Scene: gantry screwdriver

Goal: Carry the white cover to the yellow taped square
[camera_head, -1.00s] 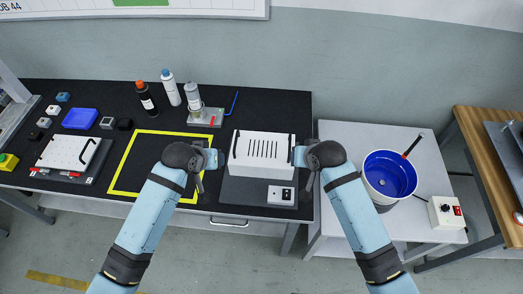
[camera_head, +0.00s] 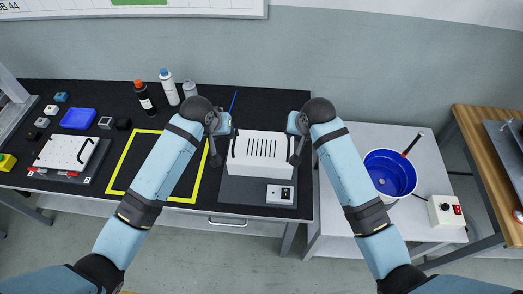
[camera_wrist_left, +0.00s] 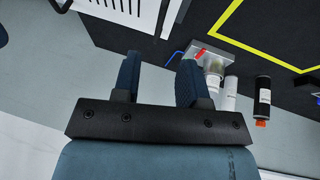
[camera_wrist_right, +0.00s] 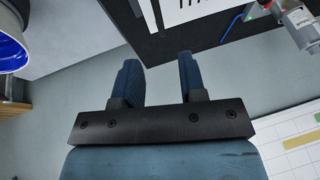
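The white cover (camera_head: 260,160), with dark slots and a black handle at each side, sits on a dark grey base plate (camera_head: 240,193). The yellow taped square (camera_head: 121,162) lies to its left on the black bench; my left arm hides part of it. My left gripper (camera_head: 224,124) is by the cover's back left corner, and my right gripper (camera_head: 294,122) by its back right corner. Both wrist views show fingers spread with nothing between them. The cover's edge shows beyond the fingertips in the left wrist view (camera_wrist_left: 105,12) and right wrist view (camera_wrist_right: 180,14).
Bottles (camera_head: 173,88) stand behind the taped square. A small white switch box (camera_head: 280,195) sits in front of the cover. A blue bucket (camera_head: 390,172) stands on the right table.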

